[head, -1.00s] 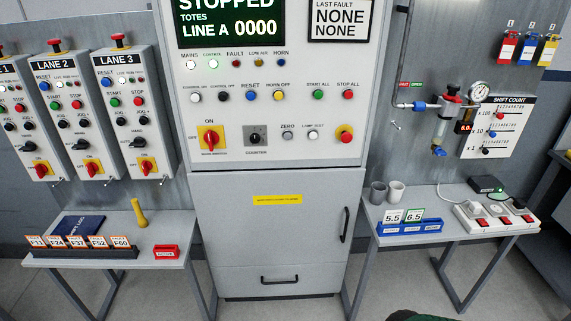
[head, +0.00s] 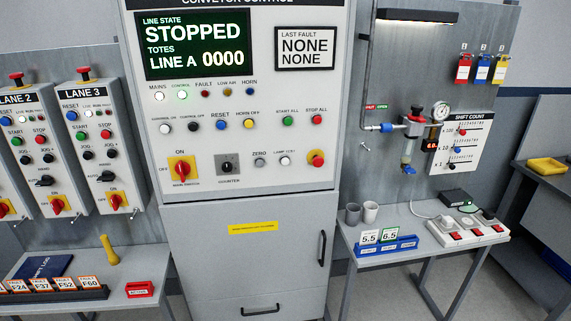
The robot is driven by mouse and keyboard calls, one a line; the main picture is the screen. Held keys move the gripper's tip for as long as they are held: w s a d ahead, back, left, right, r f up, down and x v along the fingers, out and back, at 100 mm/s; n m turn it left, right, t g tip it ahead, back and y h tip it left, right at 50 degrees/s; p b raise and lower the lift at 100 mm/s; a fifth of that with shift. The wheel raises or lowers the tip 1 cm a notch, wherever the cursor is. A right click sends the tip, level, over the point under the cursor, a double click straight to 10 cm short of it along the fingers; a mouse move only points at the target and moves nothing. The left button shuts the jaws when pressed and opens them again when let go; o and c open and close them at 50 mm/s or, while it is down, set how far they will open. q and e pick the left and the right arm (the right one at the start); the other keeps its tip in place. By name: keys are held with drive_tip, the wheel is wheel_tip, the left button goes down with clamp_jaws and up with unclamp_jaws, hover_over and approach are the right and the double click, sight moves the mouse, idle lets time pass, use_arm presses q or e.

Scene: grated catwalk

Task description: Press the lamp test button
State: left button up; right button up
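The lamp test button (head: 285,161) is a small white round button low on the front of the conveyor control cabinet (head: 245,206). The display (head: 195,45) reads stopped, line A 0000. Neither of my grippers shows.
Lane boxes (head: 100,150) hang left of the cabinet, above a side table with fault cards (head: 55,290). A right table carries two cups (head: 370,212), a blue card holder (head: 386,247) and a socket strip (head: 470,234). The space before the cabinet looks clear.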

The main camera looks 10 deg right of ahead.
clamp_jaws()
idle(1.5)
